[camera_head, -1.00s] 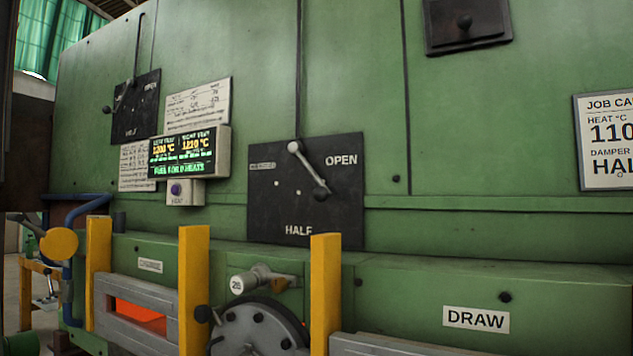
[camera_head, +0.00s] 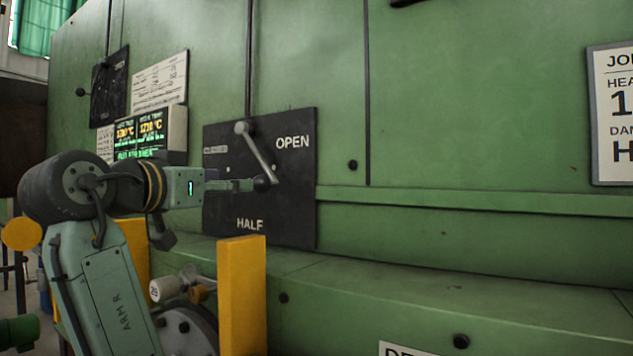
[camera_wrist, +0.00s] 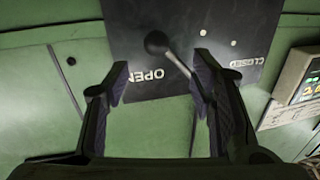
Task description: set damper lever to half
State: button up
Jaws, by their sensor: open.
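The damper lever (camera_head: 257,155) is a grey bar on a black plate (camera_head: 285,221) marked OPEN at right and HALF at the bottom. It slants down and right from its pivot to a black ball knob (camera_head: 264,183), on the OPEN side. My gripper (camera_head: 248,185) reaches in from the left at knob height. In the wrist view, where the plate appears upside down, my gripper (camera_wrist: 161,62) is open. The knob (camera_wrist: 157,42) shows between and beyond the fingertips, and the lever bar (camera_wrist: 180,63) runs toward the right finger. I cannot tell whether they touch.
A lit display (camera_head: 140,132) and a second dark lever plate (camera_head: 109,88) are on the wall at left. Yellow posts (camera_head: 242,290) and a handwheel (camera_head: 185,328) stand below. A green ledge (camera_head: 420,270) runs under the plate. A job card (camera_head: 612,120) hangs at right.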

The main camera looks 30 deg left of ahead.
aim_at(256, 184)
jog(key=w+p, duration=0.1)
jog(key=w, duration=0.2)
jog(key=w+p, duration=0.1)
jog(key=w, duration=0.3)
jog(key=w+p, duration=0.2)
jog(key=w, duration=0.1)
jog(key=shift+w+a, duration=0.3)
jog(key=shift+w, duration=0.05)
jog(key=shift+c, duration=0.3)
grip_shut()
